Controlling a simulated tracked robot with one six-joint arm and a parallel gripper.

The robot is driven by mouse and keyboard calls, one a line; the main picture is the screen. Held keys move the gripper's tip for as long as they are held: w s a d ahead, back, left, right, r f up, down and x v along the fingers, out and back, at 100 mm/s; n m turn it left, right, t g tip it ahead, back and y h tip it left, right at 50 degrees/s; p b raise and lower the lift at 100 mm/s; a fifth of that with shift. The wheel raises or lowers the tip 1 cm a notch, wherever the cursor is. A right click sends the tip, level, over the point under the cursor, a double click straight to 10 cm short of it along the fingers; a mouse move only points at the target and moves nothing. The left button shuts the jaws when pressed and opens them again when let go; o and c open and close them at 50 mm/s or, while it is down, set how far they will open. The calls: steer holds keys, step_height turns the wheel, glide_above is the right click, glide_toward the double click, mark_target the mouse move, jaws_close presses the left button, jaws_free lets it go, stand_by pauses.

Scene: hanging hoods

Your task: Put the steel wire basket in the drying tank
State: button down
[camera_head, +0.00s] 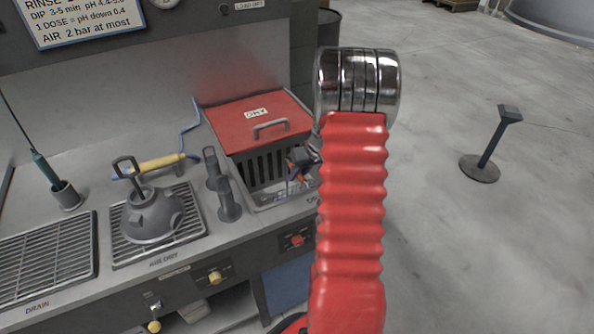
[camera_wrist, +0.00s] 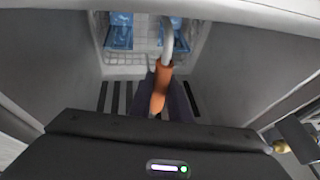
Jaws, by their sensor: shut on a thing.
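My gripper (camera_head: 301,160) is at the front right of the drying tank (camera_head: 268,205), below the raised red lid (camera_head: 255,117). In the wrist view my gripper (camera_wrist: 164,98) is shut on the orange sleeve of a grey hooked handle. The handle belongs to the steel wire basket (camera_wrist: 145,57), which holds blue pieces. In the wrist view pale walls stand on both sides of the basket, with dark slots nearer the gripper. In the head view my arm hides part of the tank, and the basket shows only in small part. I cannot tell whether it rests on the bottom.
A grey kettle-shaped vessel (camera_head: 152,214) stands on a grate left of the tank. The floor to the right is open, with one black stand (camera_head: 487,150).

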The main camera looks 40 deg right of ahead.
steer(key=shift+w+r, duration=0.1)
steer(key=shift+w, duration=0.05)
steer(key=shift+w+a+f, duration=0.1)
steer(key=shift+w+f, duration=0.1)
steer(key=shift+w, duration=0.4)
steer(key=shift+w+a+f, duration=0.1)
steer(key=shift+w+f, duration=0.1)
steer(key=shift+w, duration=0.45)
steer(key=shift+w+a+f, duration=0.1)
steer(key=shift+w+f, duration=0.1)
steer(key=shift+w, duration=0.4)
steer(key=c, duration=1.7)
jaws_free()
steer(key=shift+f, duration=0.1)
steer(key=shift+o, duration=0.2)
steer(key=v, duration=1.2)
